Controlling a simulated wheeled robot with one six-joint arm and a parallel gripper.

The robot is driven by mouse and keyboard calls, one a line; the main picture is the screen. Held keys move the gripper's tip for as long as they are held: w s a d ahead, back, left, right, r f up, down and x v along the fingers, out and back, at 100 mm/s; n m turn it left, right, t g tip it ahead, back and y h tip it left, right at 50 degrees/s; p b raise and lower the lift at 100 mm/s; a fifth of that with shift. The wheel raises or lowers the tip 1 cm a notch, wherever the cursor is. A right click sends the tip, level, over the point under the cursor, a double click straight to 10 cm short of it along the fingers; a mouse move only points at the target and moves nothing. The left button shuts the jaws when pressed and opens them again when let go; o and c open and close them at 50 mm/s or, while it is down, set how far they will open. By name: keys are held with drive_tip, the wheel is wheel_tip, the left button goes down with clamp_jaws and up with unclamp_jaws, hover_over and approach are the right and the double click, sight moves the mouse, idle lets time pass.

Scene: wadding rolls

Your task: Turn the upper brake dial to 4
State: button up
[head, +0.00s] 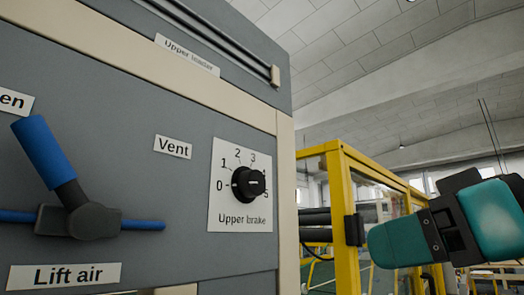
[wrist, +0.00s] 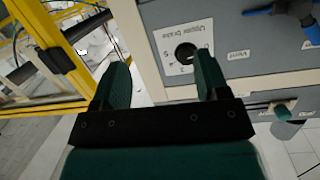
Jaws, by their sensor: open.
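The upper brake dial (head: 248,182) is a round black knob on a white plate (head: 238,212) marked "Upper brake" on the grey panel. Numbers 0 to 3 and 5 show around it; the 4 is hard to make out. In the wrist view the dial (wrist: 186,53) appears upside down, beyond and between the fingertips. My gripper (wrist: 163,58) is open and empty, with teal fingers. In the head view my gripper (head: 374,246) is right of the panel, apart from the dial.
A "Vent" label (head: 173,147) is left of the dial. A yellow frame (head: 345,225) with a black block (head: 354,230) stands right of the panel.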

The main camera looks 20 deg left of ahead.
sight(258, 182)
wheel_tip(258, 182, up, 9)
drive_tip(key=s+a+n+y+p, duration=0.1)
drive_tip(key=s+a+n+y, duration=0.1)
drive_tip(key=y, duration=0.1)
drive_tip(key=p+x, duration=0.2)
drive_tip(key=x, duration=0.3)
drive_tip(key=p+x, duration=0.3)
drive_tip(key=x, duration=0.2)
drive_tip(key=p+x, duration=0.3)
drive_tip(key=x, duration=0.2)
drive_tip(key=shift+w+f, duration=0.25)
drive_tip(key=shift+w, duration=0.15)
drive_tip(key=shift+w+a+f+p, duration=0.15)
drive_tip(key=shift+w+a+p, duration=0.1)
drive_tip(key=shift+a+p, duration=0.25)
drive_tip(key=shift+a, duration=0.1)
drive_tip(key=c, duration=0.9)
